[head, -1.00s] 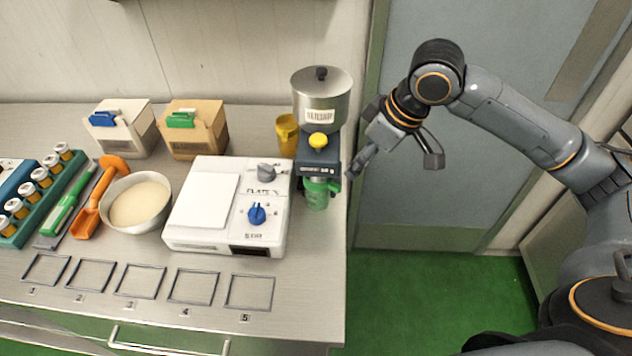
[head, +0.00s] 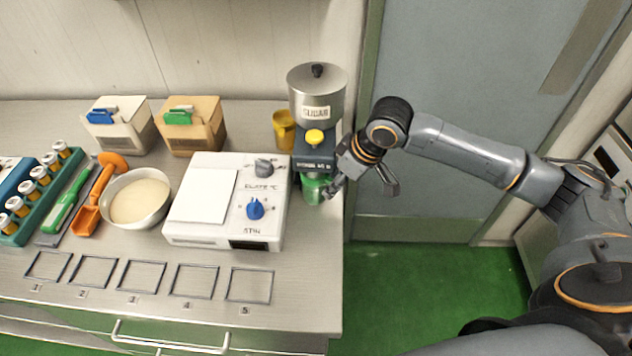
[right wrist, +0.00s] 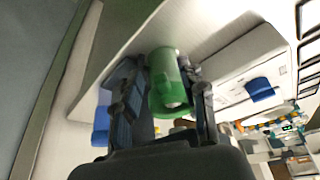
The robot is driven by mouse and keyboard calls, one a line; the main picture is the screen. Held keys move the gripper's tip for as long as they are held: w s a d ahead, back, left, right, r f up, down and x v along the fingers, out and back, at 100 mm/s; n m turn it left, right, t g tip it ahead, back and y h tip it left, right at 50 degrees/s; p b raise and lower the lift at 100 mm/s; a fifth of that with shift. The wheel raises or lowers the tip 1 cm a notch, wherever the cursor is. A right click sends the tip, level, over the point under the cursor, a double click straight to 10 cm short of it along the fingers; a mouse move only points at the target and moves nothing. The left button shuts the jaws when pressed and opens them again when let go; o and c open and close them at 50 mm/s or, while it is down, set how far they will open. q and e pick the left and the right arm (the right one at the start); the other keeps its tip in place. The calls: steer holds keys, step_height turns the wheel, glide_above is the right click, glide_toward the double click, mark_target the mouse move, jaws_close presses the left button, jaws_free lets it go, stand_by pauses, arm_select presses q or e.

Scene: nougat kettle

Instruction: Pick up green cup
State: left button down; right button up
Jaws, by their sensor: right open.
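The green cup (head: 312,190) stands under the spout of the sugar dispenser (head: 316,112), at the right end of the counter. My right gripper (head: 331,187) has reached the cup from the right in the head view. In the right wrist view the green cup (right wrist: 167,82) lies between the two open fingers of my right gripper (right wrist: 172,98). I cannot tell whether the fingers touch it. The cup is partly hidden by the dispenser and my gripper in the head view. My left gripper is not in view.
A white hot plate (head: 226,239) with knobs stands left of the dispenser. A yellow cup (head: 284,130) is behind it. A bowl of pale powder (head: 139,199), scoops and two boxes sit further left. The counter's right edge (head: 338,290) is close to the cup.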

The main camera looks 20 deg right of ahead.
jaws_close()
steer(key=shift+r, duration=0.1)
steer(key=shift+r, duration=0.1)
